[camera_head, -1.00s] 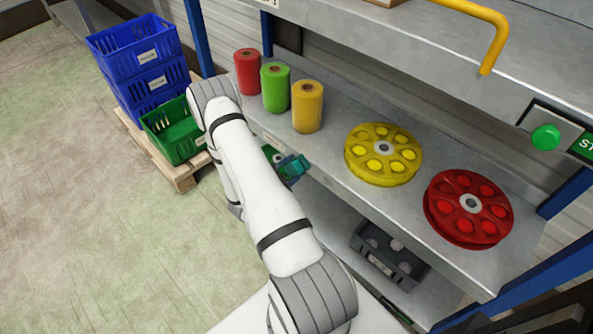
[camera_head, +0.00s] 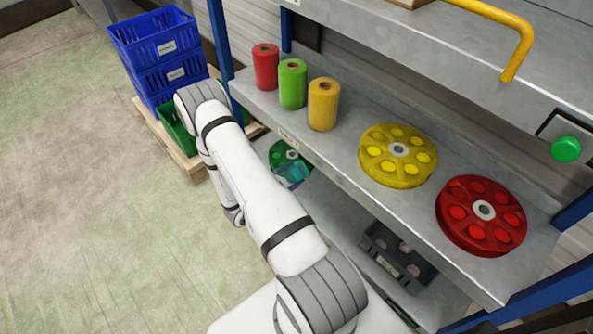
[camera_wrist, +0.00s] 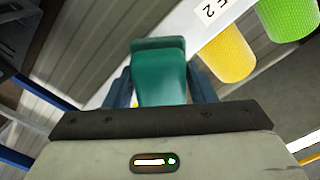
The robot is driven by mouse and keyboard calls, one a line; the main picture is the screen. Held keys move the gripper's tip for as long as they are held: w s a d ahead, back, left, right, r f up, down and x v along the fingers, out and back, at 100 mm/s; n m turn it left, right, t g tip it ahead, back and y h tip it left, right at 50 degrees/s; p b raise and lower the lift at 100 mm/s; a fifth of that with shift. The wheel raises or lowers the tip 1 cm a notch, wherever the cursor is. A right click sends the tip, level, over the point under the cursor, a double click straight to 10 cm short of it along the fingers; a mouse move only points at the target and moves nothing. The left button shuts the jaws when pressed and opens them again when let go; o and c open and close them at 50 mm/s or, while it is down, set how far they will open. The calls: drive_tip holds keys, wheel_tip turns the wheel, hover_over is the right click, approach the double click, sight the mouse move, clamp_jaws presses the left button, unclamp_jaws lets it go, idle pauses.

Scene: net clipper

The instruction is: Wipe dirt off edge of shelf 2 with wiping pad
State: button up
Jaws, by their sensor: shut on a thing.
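My gripper (camera_head: 293,176) is shut on the teal wiping pad (camera_wrist: 160,60), which sticks out ahead of the blue-grey fingers in the wrist view. In the head view the gripper is below and in front of the edge of shelf 2 (camera_head: 340,181), partly hidden behind my arm. In the wrist view the shelf edge (camera_wrist: 193,42), with a label ending in 2, lies just right of the pad. I cannot tell whether the pad touches it. I cannot make out any dirt on the edge.
Red (camera_head: 265,67), green (camera_head: 292,84) and yellow (camera_head: 323,104) rolls, a yellow reel (camera_head: 397,155) and a red reel (camera_head: 481,215) stand on the shelf. Blue crates (camera_head: 165,88) stand behind my arm.

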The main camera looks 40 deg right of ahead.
drive_tip(key=shift+s+a, duration=0.15)
drive_tip(key=shift+a, duration=1.35)
drive_tip(key=shift+d, duration=0.15)
drive_tip(key=shift+w+d, duration=0.15)
drive_tip(key=shift+d, duration=1.5)
drive_tip(key=shift+w+d, duration=0.15)
drive_tip(key=shift+d, duration=1.5)
drive_tip(key=shift+w+d, duration=0.1)
drive_tip(key=shift+d, duration=0.9)
